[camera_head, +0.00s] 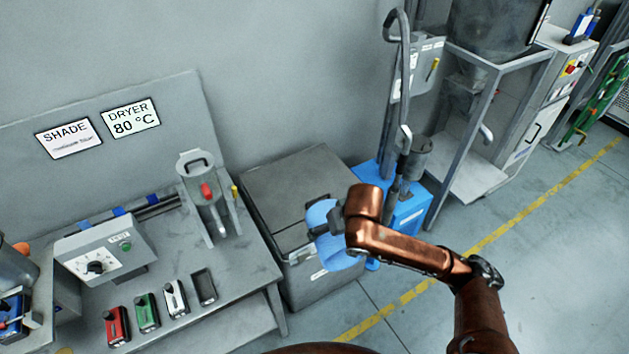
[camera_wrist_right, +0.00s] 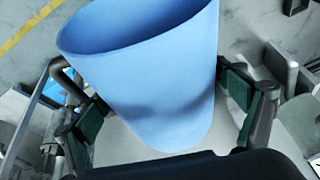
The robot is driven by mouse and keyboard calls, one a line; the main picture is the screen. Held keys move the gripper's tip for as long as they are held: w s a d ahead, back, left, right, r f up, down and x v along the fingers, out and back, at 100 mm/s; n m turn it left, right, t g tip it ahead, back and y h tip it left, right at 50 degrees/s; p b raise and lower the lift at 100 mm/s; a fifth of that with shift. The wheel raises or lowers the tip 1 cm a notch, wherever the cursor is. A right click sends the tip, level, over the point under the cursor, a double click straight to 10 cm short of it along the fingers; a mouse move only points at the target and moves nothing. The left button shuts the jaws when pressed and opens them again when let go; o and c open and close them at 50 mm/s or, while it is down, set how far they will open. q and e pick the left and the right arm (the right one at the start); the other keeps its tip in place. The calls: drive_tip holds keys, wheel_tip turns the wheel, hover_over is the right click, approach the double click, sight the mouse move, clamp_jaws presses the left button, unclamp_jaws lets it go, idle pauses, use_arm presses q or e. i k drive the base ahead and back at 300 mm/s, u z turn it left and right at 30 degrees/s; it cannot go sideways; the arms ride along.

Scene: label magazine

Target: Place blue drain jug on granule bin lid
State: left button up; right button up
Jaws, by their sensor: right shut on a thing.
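The blue drain jug (camera_head: 335,257) is in front of the right side of the granule bin in the head view. In the right wrist view the jug (camera_wrist_right: 150,75) fills the middle, its open mouth toward the top. My right gripper (camera_wrist_right: 165,108) is shut on the jug, a green-padded finger on each side of it. In the head view my copper wrist hides much of this gripper and part of the jug. The granule bin lid (camera_head: 297,185) is flat, grey and bare. I cannot tell whether the jug touches the bin. My left gripper is not in view.
Behind the jug stand a blue unit (camera_head: 410,208) and a grey hose and pipe (camera_head: 398,100). Floor is open at front right.

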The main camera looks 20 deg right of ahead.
sight(289, 182)
drive_tip(key=z, duration=2.2)
drive_tip(key=i, duration=1.45)
drive_tip(key=u, duration=3.05)
drive_tip(key=i, duration=0.5)
drive_tip(key=u, duration=0.05)
